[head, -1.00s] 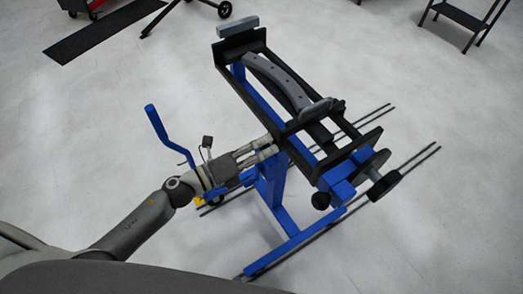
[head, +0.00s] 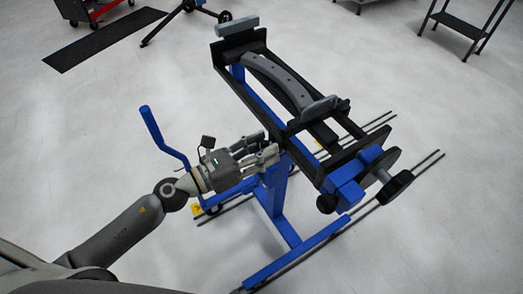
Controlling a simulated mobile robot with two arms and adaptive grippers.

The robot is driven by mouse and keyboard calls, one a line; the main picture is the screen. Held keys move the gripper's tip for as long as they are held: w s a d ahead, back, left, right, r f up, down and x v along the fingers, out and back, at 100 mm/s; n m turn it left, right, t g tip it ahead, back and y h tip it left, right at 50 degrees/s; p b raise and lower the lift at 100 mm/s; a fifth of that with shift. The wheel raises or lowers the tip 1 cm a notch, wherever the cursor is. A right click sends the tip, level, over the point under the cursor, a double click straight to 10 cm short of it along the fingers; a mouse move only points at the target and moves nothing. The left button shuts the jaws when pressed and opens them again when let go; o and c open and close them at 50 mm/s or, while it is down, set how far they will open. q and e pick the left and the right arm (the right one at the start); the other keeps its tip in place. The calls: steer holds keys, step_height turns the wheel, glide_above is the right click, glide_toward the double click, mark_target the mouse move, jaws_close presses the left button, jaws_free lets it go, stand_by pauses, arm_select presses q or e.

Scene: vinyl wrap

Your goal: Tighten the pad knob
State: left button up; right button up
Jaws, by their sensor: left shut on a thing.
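A blue and black stand (head: 268,100) with a long black frame stands on the floor. A curved grey pad (head: 280,80) lies along the top of the frame. My left gripper (head: 268,156) reaches in from the left and is shut at the frame's near left side, just above the blue post. The pad knob at its fingertips is hidden by the fingers. Two other black knobs show at the right end of the stand, a small round one (head: 327,203) and a larger one (head: 396,187). My right gripper is not in view.
A blue crank handle (head: 163,135) rises just left of my left wrist. Thin dark rails (head: 400,185) run along the floor under the stand. A black mat (head: 105,40) and a dark step stand (head: 462,22) lie farther back. Open floor surrounds the stand.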

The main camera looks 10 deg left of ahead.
arm_select(q)
steer(key=shift+m, duration=0.5)
steer(key=o, duration=1.1)
steer(key=shift+c, duration=0.2)
steer(key=v, duration=1.2)
